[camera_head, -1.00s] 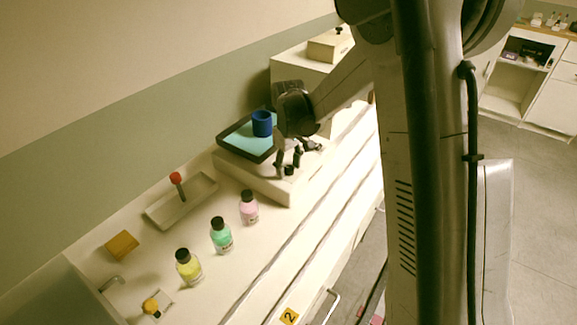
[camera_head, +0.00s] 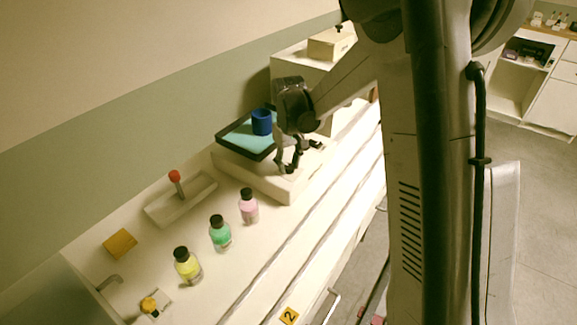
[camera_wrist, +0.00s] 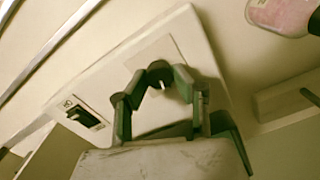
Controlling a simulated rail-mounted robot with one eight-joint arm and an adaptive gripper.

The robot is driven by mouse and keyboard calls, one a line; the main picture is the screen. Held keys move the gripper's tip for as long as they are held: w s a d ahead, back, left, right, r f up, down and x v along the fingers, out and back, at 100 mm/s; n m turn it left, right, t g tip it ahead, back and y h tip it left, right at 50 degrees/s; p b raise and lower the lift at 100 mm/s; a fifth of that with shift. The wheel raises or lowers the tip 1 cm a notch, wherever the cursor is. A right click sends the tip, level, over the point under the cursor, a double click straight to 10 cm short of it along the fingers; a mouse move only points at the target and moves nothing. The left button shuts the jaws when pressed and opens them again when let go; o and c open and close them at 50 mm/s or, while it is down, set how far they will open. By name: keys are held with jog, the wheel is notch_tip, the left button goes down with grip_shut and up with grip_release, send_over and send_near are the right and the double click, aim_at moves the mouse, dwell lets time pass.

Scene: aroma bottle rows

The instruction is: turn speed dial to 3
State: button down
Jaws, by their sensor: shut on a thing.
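A white shaker (camera_head: 262,182) with a dark-rimmed teal platform (camera_head: 236,137) stands on the counter, and a blue cup (camera_head: 262,122) sits on the platform. My gripper (camera_head: 288,168) is down at the shaker's front panel, right of the platform. In the wrist view my gripper (camera_wrist: 160,84) is shut on the dark round speed dial (camera_wrist: 160,70), one finger on each side. Any numbers around the dial are too small or hidden to read, so its setting cannot be told. A black switch (camera_wrist: 85,116) is on the same panel.
Pink (camera_head: 249,210), green (camera_head: 220,236) and yellow (camera_head: 187,268) bottles with black caps stand in a row left of the shaker. A tray (camera_head: 182,202) with a red-topped item (camera_head: 175,178) lies behind them. A yellow sponge (camera_head: 120,243) is near the sink.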

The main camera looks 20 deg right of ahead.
aim_at(289, 165)
jog(key=m+b, duration=0.2)
jog(key=m, duration=0.4)
jog(key=shift+d+m, duration=0.1)
jog(key=shift+m, duration=0.3)
dwell(0.4)
jog(key=c, duration=1.4)
grip_release()
notch_tip(289, 165, up, 12)
